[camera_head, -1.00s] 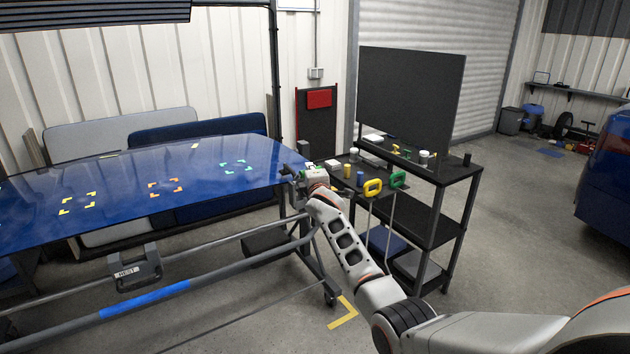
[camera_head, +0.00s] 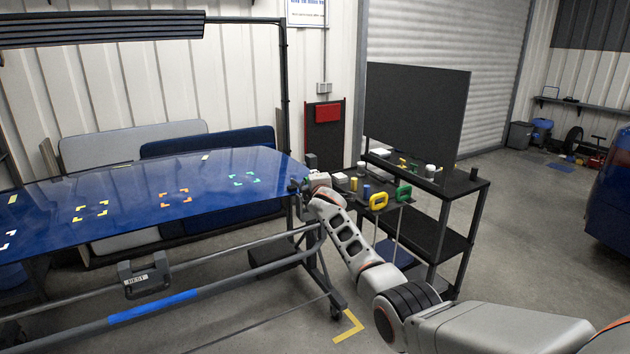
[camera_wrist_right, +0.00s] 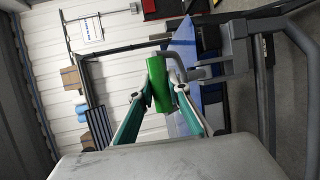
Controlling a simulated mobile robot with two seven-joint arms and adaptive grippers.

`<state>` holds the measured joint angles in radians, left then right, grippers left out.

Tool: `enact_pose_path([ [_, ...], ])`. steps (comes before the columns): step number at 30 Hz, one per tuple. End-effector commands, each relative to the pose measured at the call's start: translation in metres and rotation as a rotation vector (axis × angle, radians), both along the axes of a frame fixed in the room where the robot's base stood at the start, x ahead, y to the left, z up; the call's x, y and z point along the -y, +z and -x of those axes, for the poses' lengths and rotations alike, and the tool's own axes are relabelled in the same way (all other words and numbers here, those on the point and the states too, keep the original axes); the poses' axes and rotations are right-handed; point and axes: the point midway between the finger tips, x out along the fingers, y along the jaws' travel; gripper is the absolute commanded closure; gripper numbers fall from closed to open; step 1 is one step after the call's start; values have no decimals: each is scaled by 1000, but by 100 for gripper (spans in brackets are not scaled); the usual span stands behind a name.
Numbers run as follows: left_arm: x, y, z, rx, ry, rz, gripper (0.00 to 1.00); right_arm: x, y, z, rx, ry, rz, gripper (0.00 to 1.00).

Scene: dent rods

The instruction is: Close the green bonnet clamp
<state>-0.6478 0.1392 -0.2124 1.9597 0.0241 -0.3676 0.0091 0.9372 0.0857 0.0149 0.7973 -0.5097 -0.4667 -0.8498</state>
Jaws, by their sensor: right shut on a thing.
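The green bonnet clamp's grip (camera_wrist_right: 160,84) is a green cylinder in the right wrist view. A grey bent metal bar (camera_wrist_right: 180,70) of the clamp runs beside it. My right gripper (camera_wrist_right: 168,98) has a finger on either side of the green grip and is shut on it. In the head view my right gripper (camera_head: 306,187) is at the right end of the blue bonnet (camera_head: 130,195); the clamp is largely hidden there by the gripper and wrist. The bonnet's edge (camera_wrist_right: 184,45) also shows in the wrist view, behind the clamp. My left gripper is out of view.
The bonnet lies on a grey wheeled stand (camera_head: 210,278). A black tool cart (camera_head: 455,187) with a dark upright board (camera_head: 418,115) stands close right of my wrist. Yellow-handled (camera_head: 378,202) and green-handled (camera_head: 403,193) rods hang at its near side. Floor at right is open.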

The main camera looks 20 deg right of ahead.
Motion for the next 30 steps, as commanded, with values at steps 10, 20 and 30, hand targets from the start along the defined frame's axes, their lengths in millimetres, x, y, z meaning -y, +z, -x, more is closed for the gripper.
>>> enact_pose_path([
  [10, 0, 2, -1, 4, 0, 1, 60, 0, 7, -1, 10, 1, 1, 66],
  [20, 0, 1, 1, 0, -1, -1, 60, -3, 5, 11, 8, -3, 1, 66],
  [30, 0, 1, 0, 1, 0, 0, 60, -15, 11, 45, 9, 1, 1, 66],
])
